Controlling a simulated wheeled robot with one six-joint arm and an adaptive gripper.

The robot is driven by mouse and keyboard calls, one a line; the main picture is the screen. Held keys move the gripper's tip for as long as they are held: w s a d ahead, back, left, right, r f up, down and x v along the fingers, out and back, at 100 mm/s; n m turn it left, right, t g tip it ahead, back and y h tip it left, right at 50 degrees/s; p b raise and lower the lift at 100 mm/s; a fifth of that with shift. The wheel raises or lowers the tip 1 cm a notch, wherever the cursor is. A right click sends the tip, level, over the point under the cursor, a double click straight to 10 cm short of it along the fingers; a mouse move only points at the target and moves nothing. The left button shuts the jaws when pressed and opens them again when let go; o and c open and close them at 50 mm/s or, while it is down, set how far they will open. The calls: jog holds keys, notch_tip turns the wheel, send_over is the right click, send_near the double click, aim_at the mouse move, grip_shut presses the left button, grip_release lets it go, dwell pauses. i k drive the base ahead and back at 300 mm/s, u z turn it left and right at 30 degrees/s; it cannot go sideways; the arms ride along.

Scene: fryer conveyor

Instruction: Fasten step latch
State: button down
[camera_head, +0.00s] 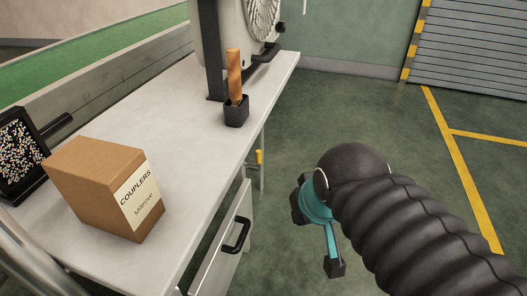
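My gripper (322,238) hangs in front of the ribbed black arm, at the lower right of the head view, over the green floor. It has teal parts, and one dark fingertip points down. The arm hides much of it, so I cannot tell whether it is open or shut. No object shows in it. I cannot pick out a step latch for certain. A small yellow piece (259,157) shows on a thin metal frame beside the table's far right side, apart from the gripper and too small to identify.
A pale table (190,150) fills the left. It bears a cardboard box (92,180) labelled COUPLERS, a black cup (236,112) with an orange-brown upright piece, and a fan-like machine (226,35). A drawer (222,258) with a black handle faces right. Open floor lies right.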

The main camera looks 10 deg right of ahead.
aim_at(258, 153)
jog(key=z, duration=1.6)
jog(key=i, duration=3.65)
jog(key=u, duration=3.75)
